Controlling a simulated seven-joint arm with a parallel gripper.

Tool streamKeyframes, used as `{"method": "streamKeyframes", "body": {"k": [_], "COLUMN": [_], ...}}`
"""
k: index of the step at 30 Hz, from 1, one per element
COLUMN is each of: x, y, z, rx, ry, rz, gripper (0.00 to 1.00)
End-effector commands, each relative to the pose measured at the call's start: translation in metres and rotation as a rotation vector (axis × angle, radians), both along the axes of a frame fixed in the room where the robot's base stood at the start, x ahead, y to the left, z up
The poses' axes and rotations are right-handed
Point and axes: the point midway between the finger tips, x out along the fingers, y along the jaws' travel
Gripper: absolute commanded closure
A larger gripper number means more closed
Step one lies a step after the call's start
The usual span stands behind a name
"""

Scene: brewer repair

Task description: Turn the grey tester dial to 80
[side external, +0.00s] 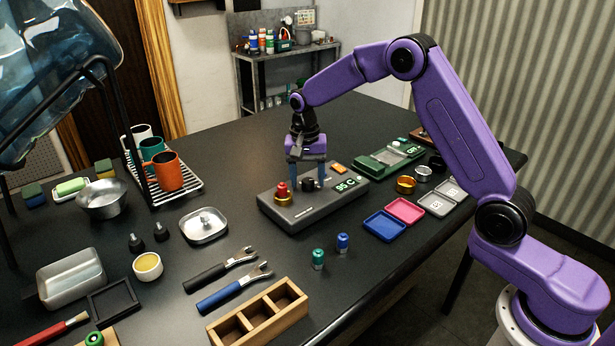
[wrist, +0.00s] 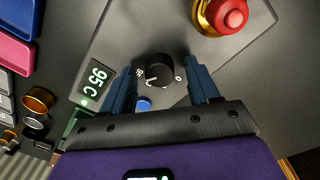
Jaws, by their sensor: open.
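The grey tester (side external: 322,206) is a flat box on the black table in the side view. Its display (side external: 346,183) reads 95 C, also legible in the wrist view (wrist: 96,79). Its black dial (wrist: 159,70) has a white pointer mark and a 0 printed to its right. The dial also shows between the fingers in the side view (side external: 309,184). My gripper (wrist: 163,68) is open and points down over the tester, one blue finger on each side of the dial, with visible gaps. I cannot tell the fingertips' exact height.
A red button on a gold collar (wrist: 226,15) stands on the tester beside the dial. A blue button (wrist: 143,103) lies close to the left finger. A green device (side external: 390,157), coloured trays (side external: 384,226) and two small bottles (side external: 318,259) stand around the tester.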

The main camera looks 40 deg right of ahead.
Motion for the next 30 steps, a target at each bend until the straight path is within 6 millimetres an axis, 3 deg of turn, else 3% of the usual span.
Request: {"method": "streamKeyframes", "body": {"k": [9,14,23,30], "x": [-0.0002,-0.0002,-0.0002,-0.0004], "y": [-0.0002,-0.0002,-0.0002,-0.0003], "z": [-0.0018,-0.0017,-0.0014,-0.0013], "rx": [0.0,0.0,0.0,0.0], "ry": [0.0,0.0,0.0,0.0], "rz": [0.0,0.0,0.023,0.143], "gripper": [0.43,0.95,0.95,0.95]}}
